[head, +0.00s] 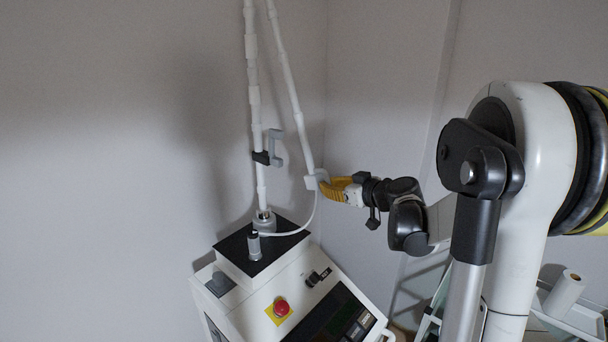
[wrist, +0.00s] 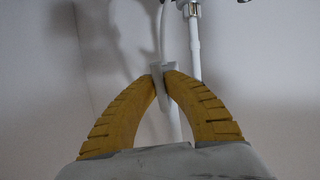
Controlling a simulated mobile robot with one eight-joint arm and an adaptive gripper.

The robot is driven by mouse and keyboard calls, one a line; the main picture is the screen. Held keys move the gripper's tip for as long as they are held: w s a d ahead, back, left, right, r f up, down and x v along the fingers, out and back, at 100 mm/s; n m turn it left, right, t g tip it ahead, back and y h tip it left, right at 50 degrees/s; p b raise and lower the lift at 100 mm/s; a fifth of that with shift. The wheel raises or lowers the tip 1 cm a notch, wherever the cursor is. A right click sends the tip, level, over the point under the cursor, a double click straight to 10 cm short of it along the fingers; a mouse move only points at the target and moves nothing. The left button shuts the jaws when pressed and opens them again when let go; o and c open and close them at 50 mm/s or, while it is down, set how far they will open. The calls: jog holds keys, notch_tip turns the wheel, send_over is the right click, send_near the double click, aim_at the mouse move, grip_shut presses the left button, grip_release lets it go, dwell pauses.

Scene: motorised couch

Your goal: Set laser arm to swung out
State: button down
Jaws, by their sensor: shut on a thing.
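The laser arm (head: 290,85) is a thin white jointed tube that hangs down beside an upright white post (head: 254,95) on a console. The tube slants away from the post towards the lower right and ends in a light grey handpiece (head: 313,181). My gripper (head: 326,184) comes from the right with yellow fingers and is shut on this handpiece. In the wrist view the fingertips (wrist: 163,78) pinch the grey handpiece (wrist: 158,73). The hidden side of the grip cannot be seen.
A grey holder bracket (head: 276,146) on the post is empty. The console (head: 270,285) carries a red emergency button (head: 281,308). A thin white hose (head: 290,233) loops from the handpiece to the console top. Walls stand close behind. A white trolley (head: 575,315) is at lower right.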

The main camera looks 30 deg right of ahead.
jog(key=s+d+r+g+p, duration=0.2)
jog(key=s+d+r+p, duration=0.1)
jog(key=s, duration=0.6)
notch_tip(320, 180, up, 2)
jog(key=shift+d+r+h+p, duration=0.25)
jog(key=shift+d+h+p, duration=0.1)
jog(key=shift+p, duration=0.45)
jog(key=shift+w, duration=0.1)
jog(key=c, duration=1.5)
grip_release()
jog(key=shift+o, duration=0.2)
jog(key=v, duration=1.2)
jog(key=shift+r, duration=0.1)
